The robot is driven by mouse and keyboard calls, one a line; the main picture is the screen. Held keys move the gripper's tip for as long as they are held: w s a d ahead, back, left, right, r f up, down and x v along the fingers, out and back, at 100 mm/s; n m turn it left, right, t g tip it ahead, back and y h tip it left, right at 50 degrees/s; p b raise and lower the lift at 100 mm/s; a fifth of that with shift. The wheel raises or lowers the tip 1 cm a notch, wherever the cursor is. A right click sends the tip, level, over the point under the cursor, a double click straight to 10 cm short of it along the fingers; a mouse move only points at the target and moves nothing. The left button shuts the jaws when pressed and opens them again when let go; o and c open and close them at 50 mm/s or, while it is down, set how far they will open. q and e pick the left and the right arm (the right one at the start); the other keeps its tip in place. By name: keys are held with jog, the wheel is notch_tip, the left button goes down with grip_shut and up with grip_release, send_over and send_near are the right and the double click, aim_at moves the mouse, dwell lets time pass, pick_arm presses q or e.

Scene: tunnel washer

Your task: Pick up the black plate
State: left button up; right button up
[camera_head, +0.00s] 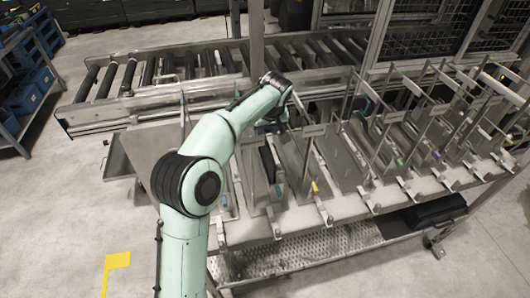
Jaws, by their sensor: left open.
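A dark, narrow upright piece, which looks like the black plate (267,160), stands in a slot of the metal rack, left of the middle of the view. My left arm reaches over the rack from the lower left. My left gripper (273,117) is at the arm's far end, above and close to the dark piece. It is open, but its fingers are small and partly hidden by the wrist. I cannot tell whether it touches the piece. My right gripper is not in view.
The metal rack (345,206) holds several upright dividers with handles, extending right. A roller conveyor (130,80) runs behind it. A black tray (433,211) lies under the rack's right side. A shelf with blue bins (24,97) stands far left. The left floor is clear.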

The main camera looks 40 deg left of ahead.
aim_at(265, 152)
pick_arm(q)
jog(key=shift+x, duration=3.75)
grip_shut()
jog(key=shift+r, duration=0.15)
